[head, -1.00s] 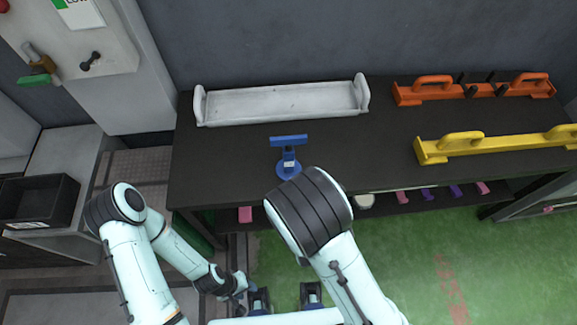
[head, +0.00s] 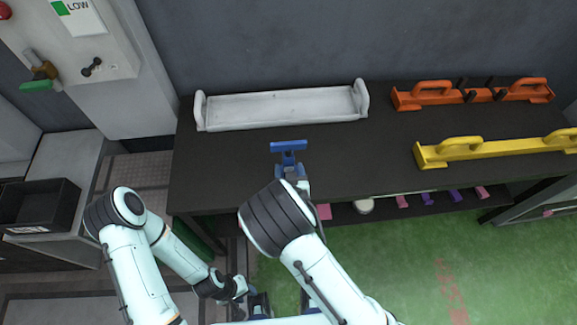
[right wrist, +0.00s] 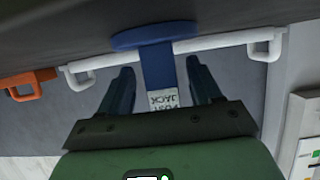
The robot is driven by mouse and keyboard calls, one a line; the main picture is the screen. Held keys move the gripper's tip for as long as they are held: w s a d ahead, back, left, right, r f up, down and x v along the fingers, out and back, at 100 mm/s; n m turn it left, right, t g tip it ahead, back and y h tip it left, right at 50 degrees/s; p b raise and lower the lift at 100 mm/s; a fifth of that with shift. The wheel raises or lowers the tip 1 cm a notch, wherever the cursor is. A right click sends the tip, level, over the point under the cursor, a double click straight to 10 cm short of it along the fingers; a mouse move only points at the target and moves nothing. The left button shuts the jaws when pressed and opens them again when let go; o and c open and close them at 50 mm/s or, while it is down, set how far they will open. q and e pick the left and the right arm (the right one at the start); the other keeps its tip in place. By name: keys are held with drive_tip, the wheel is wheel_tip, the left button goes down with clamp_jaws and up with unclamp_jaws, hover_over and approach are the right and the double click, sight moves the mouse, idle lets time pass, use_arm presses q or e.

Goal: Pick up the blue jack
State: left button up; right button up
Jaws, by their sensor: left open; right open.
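The blue jack (head: 289,146) stands upright on the dark bench, its flat bar on top; my right arm hides its base in the head view. In the right wrist view the picture is inverted: the blue jack's post (right wrist: 158,68), with a white label, rises from a round base. My right gripper (right wrist: 160,86) is open with one finger on each side of the post, gaps showing. In the head view my right gripper (head: 290,174) is partly hidden by its arm. My left gripper (head: 241,288) is low, away from the bench, small in view.
A white tray (head: 285,124) lies behind the jack. Orange (head: 430,97) and yellow (head: 445,155) handled bars lie to the right. A shelf under the bench holds several small coloured pieces. A black bin (head: 38,205) stands at left.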

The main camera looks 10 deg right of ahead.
sight(288, 164)
drive_tip(key=shift+x, duration=1.55)
drive_tip(key=shift+r, duration=0.1)
clamp_jaws()
use_arm(q)
drive_tip(key=shift+w+r, duration=0.25)
drive_tip(key=shift+r, duration=0.1)
use_arm(e)
drive_tip(key=shift+r, duration=0.15)
use_arm(q)
drive_tip(key=w+r+p, duration=0.2)
drive_tip(key=r+p, duration=0.1)
drive_tip(key=shift+w+r, duration=0.1)
drive_tip(key=shift+r, duration=0.1)
use_arm(e)
wheel_tip(288, 164, up, 20)
